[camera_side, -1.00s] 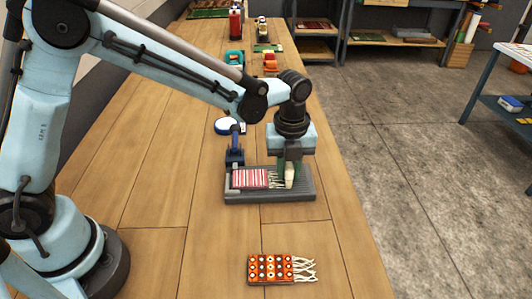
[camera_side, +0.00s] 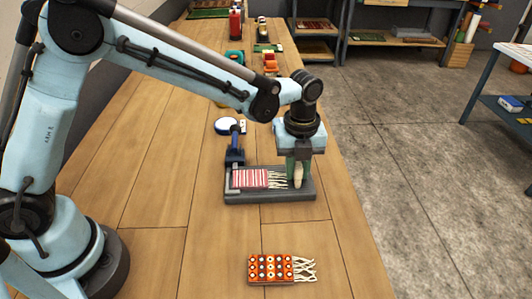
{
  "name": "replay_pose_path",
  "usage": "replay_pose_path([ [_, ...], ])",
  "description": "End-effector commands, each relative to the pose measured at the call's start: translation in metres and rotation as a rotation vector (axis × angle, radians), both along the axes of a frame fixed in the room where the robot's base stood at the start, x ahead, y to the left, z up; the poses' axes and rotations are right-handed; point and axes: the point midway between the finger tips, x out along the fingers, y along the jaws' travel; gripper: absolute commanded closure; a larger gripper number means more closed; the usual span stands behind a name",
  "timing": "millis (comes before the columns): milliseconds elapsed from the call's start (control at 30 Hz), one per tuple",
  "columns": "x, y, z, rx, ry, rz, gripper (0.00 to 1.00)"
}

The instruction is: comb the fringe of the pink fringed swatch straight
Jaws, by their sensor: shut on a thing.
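The pink fringed swatch (camera_side: 250,178), striped pink and white, lies flat on a grey board (camera_side: 270,197). Its pale fringe (camera_side: 278,180) points right, and the strands look roughly parallel, though too small to judge one by one. A blue clamp (camera_side: 235,157) stands at the board's left end, by the swatch's left edge. My gripper (camera_side: 298,175) points down over the right part of the board, at the outer end of the fringe. It is shut on a cream-coloured tool (camera_side: 297,177), apparently the comb. Whether the tool touches the strands cannot be told.
An orange patterned swatch (camera_side: 270,268) with wavy pale fringe lies nearer on the wooden table (camera_side: 180,200). A white round item (camera_side: 226,125) lies behind the clamp. Orange (camera_side: 270,62), teal (camera_side: 234,59) and red (camera_side: 235,24) items stand farther back. The table's right edge is close to the board.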

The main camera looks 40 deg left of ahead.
Motion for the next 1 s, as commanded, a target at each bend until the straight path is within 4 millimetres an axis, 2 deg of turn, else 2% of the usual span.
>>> replay_pose_path([
  [367,0.001,-0.001,0.002,-0.001,-0.001,0.0,1.0],
  [800,0.001,-0.001,0.04,-0.001,-0.001,0.0,1.0],
  [1000,0.001,-0.001,0.05,-0.001,-0.001,0.0,1.0],
])
